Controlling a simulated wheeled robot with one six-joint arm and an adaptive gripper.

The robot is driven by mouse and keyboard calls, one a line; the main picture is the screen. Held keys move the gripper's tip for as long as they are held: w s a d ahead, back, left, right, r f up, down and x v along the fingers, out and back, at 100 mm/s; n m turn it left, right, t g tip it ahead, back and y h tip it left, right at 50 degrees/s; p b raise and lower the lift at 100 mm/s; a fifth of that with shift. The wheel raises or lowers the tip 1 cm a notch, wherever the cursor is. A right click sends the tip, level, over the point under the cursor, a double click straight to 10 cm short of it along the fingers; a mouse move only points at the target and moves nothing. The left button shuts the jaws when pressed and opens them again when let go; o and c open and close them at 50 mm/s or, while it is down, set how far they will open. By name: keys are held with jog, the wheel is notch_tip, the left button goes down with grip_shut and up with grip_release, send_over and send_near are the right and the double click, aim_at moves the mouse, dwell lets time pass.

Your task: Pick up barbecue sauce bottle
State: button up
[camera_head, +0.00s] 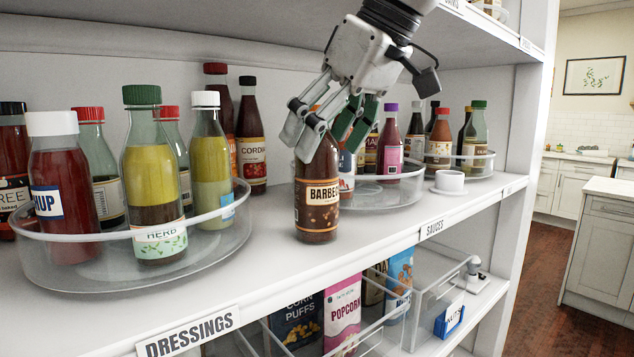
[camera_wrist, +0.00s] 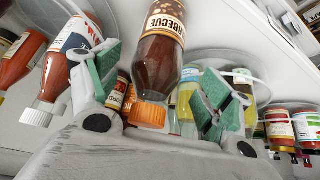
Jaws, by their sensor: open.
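The barbecue sauce bottle (camera_head: 317,200) is brown with a cream and dark label. It stands upright on the white shelf between two clear turntables. Its orange cap is mostly hidden behind my gripper in the head view. My gripper (camera_head: 325,125) is at the bottle's top, reaching down from above. In the wrist view the bottle (camera_wrist: 160,55) and its orange cap lie between the two green-padded fingers of my gripper (camera_wrist: 155,95), with gaps on both sides. The fingers are open and hold nothing.
A clear turntable (camera_head: 85,272) with several dressing bottles stands at left. Another clear turntable (camera_head: 385,200) with several sauce bottles stands behind at right. A small white cup (camera_head: 449,181) sits near the right turntable. The upper shelf (camera_head: 200,28) lies overhead.

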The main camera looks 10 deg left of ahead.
aim_at(317, 159)
jog(key=x, duration=0.4)
jog(key=shift+w+d+f, duration=0.1)
jog(key=shift+d, duration=0.05)
jog(key=c, duration=1.4)
